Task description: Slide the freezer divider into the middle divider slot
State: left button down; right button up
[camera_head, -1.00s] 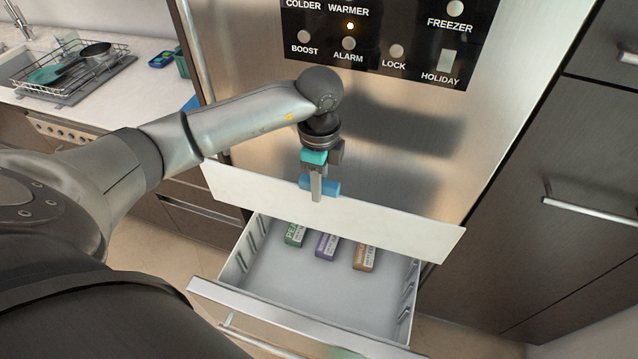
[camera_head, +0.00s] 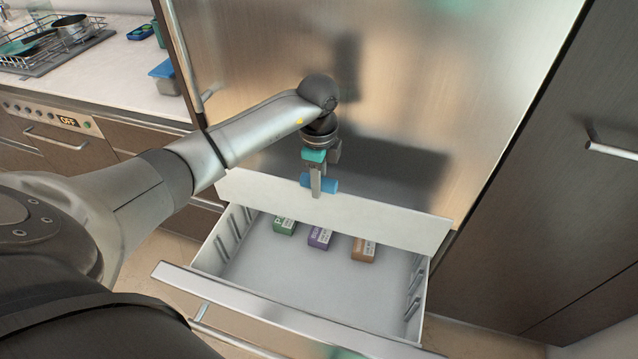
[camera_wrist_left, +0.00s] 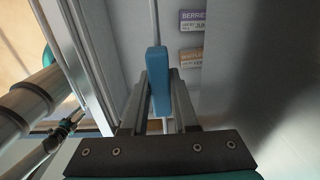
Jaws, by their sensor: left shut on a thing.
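The freezer divider (camera_head: 390,223) is a long white panel with a blue handle (camera_head: 323,185). My left gripper (camera_head: 317,190) is shut on that handle, which also shows between the fingers in the left wrist view (camera_wrist_left: 157,75). The divider stands roughly upright across the back part of the open freezer drawer (camera_head: 300,268) and looks to be above its walls. Divider slots show as ribs on the drawer's left wall (camera_head: 232,232) and right wall (camera_head: 414,292). The divider hides the drawer's back. My right gripper is not seen.
A green box (camera_head: 284,225), a purple box (camera_head: 320,237) and an orange box (camera_head: 363,249) lie in the drawer near the divider. The drawer's front half is empty. A steel freezer front (camera_head: 420,90) stands behind, and a dark cabinet (camera_head: 560,200) is at the right.

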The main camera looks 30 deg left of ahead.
aim_at(319, 205)
pick_arm(q)
notch_tip(319, 205, down, 6)
jog(key=w+b, duration=0.1)
jog(key=b, duration=0.3)
jog(key=shift+w+a+f, duration=0.2)
